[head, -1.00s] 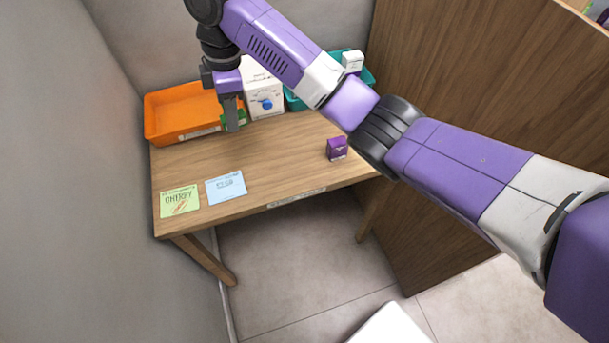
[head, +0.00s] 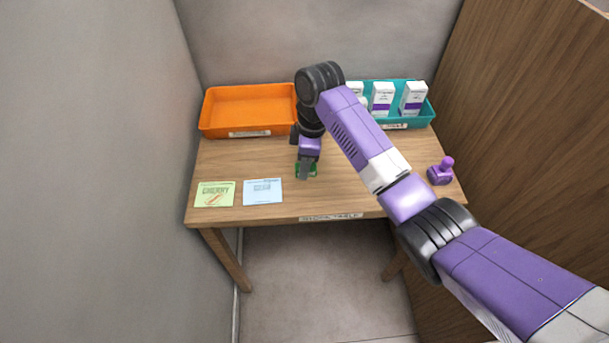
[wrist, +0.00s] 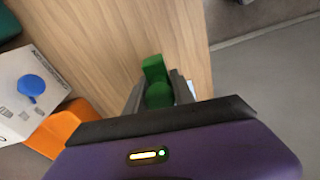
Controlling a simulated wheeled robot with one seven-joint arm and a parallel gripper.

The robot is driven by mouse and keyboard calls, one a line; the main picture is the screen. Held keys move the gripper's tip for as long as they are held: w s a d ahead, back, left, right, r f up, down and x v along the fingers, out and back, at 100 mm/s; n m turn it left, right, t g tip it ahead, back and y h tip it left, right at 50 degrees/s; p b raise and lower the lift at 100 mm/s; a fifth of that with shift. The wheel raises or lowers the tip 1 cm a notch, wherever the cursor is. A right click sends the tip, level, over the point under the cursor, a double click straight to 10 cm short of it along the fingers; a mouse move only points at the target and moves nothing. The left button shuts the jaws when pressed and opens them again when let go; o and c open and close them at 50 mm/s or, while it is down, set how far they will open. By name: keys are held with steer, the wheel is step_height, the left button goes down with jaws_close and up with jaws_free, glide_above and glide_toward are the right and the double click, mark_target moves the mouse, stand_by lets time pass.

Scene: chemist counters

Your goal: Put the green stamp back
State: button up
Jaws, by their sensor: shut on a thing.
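The green stamp (head: 310,168) is between the fingers of my gripper (head: 304,172), which is shut on it. In the wrist view the green stamp (wrist: 156,75) shows between the two grey fingertips (wrist: 160,95), with wood tabletop beyond it. The gripper points down over the middle of the table, right of the blue card (head: 263,191). I cannot tell whether the stamp touches the tabletop.
An orange tray (head: 250,92) stands at the back left and a teal tray (head: 428,112) with white boxes at the back right. A green card (head: 214,194) lies front left. The white box with a blue knob (wrist: 28,92) is mostly hidden by my arm in the head view.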

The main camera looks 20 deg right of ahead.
mark_target(304, 184)
steer(key=shift+f, duration=2.45)
steer(key=shift+f, duration=0.15)
steer(key=o, duration=1.1)
steer(key=shift+c, duration=0.2)
steer(key=r, duration=0.4)
steer(key=d+r, duration=0.1)
steer(key=r, duration=0.3)
steer(key=r+b, duration=0.1)
steer(key=r, duration=0.3)
steer(key=shift+s+d+r, duration=0.1)
steer(key=shift+s+d, duration=0.1)
